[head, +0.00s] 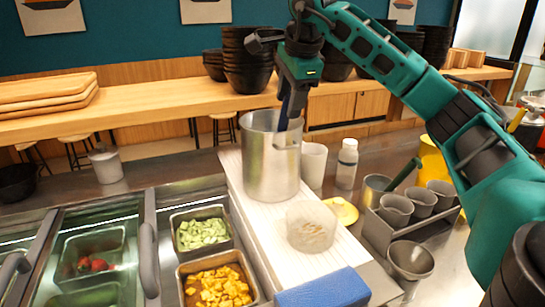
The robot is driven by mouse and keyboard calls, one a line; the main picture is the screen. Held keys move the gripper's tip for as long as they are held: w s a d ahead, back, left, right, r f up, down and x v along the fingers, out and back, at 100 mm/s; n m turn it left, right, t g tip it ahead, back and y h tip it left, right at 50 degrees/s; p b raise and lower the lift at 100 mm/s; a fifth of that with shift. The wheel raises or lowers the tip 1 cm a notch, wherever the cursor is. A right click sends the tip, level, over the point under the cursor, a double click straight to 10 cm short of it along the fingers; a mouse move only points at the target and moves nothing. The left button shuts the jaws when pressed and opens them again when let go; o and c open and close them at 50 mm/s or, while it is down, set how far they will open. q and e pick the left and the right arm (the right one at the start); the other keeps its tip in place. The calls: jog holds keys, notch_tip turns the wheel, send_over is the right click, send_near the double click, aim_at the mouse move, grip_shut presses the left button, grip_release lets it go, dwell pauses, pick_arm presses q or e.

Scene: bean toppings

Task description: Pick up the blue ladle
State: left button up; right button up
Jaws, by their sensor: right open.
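A tall metal pot (258,175) stands on the white board at the counter's middle. My right gripper (291,112) points down over the pot's right rim, with its lower end at the pot's mouth. A dark blue strip shows at its lower end. I cannot tell whether this is the blue ladle's handle or part of a finger. No ladle bowl shows, and the pot's inside is largely hidden by its wall. My right gripper is open. My left gripper is not in view.
Right of the pot are a white cup (313,165), a white bottle (347,165) and a rack of grey cups (395,209). A clear container (311,227) and a blue block (325,289) are in front. Food trays (215,283) sit at left.

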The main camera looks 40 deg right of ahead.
aim_at(285, 126)
jog(key=x, duration=0.4)
jog(key=shift+a+f, duration=0.2)
jog(key=shift+f, duration=0.1)
jog(key=shift+c, duration=0.2)
grip_shut()
